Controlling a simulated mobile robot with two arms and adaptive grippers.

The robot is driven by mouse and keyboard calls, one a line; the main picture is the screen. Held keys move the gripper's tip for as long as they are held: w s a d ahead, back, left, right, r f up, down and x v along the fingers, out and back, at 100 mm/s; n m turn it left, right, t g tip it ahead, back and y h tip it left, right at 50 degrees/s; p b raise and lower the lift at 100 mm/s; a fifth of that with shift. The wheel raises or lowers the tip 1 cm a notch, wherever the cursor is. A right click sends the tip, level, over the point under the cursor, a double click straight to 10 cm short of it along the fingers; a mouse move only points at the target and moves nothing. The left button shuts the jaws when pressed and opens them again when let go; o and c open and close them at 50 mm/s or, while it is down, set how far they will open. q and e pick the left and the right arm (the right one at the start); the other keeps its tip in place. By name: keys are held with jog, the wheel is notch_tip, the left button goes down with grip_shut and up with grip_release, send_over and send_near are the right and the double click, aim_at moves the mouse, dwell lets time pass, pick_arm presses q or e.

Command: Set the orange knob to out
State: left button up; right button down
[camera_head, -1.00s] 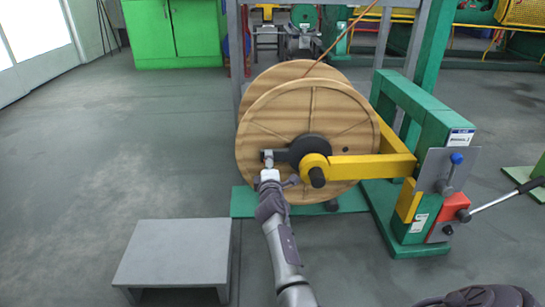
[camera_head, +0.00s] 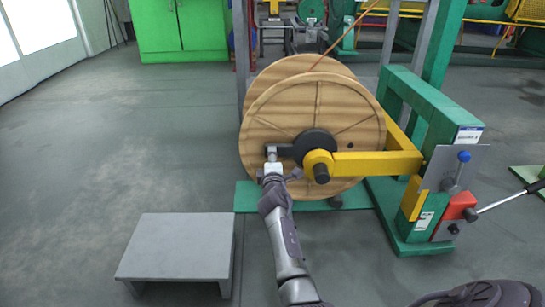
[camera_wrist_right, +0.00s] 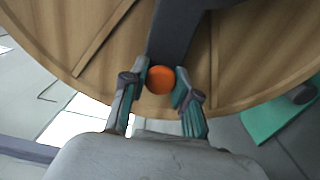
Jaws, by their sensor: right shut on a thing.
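The orange knob (camera_wrist_right: 161,80) shows as a round orange end in the right wrist view. It sits at the end of a dark grey arm (camera_wrist_right: 172,35) in front of the wooden reel (camera_wrist_right: 60,30). My right gripper (camera_wrist_right: 161,88) has a finger on either side of the knob and is shut on it. In the head view my right gripper (camera_head: 272,158) is at the left end of the dark hub arm on the reel (camera_head: 315,105); the orange of the knob is hidden there. My left gripper is not in view.
A yellow arm (camera_head: 375,163) runs from the reel's hub to a green stand (camera_head: 425,95). The stand carries a blue-knobbed lever (camera_head: 464,157) and a red block (camera_head: 458,208) with a long handle. A grey step (camera_head: 180,248) stands at left. The floor further left is clear.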

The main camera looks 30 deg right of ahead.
jog(key=shift+d+r, duration=0.15)
jog(key=shift+r, duration=0.05)
jog(key=shift+p+v, duration=0.5)
jog(key=shift+v, duration=0.65)
jog(key=c, duration=0.8)
grip_release()
jog(key=shift+f, duration=0.2)
jog(key=shift+c, duration=0.2)
